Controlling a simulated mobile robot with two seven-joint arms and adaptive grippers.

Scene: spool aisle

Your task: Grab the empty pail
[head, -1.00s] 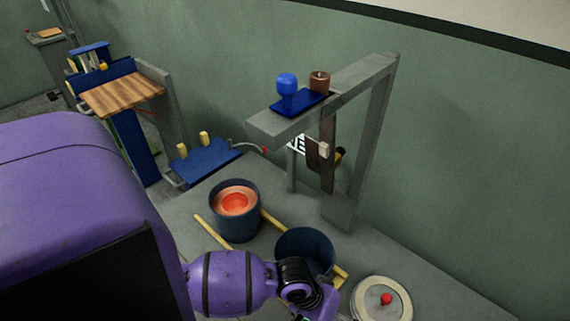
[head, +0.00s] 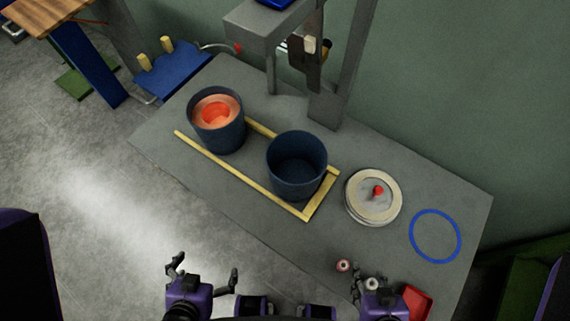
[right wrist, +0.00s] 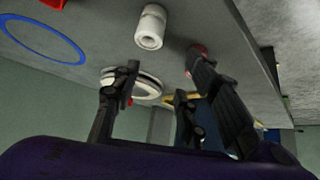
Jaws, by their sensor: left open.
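The empty pail (head: 297,168) is dark blue and stands upright, open at the top, inside a yellow strip frame (head: 240,176) on the grey bench. A second dark blue pail (head: 222,136), left of it, holds an orange-red filling. My left gripper (head: 205,270) is open and empty, in front of the bench over the floor, apart from both pails. My right gripper (head: 381,285) is at the bench's front edge near small spools. The right wrist view shows its fingers (right wrist: 165,80) spread with nothing between them.
A round lid (head: 374,196) with a red knob and a blue ring (head: 435,236) lie right of the empty pail. Small spools (head: 343,265) (head: 371,284) and a red tray (head: 418,302) sit near the front edge. A grey post (head: 343,70) rises behind the pails.

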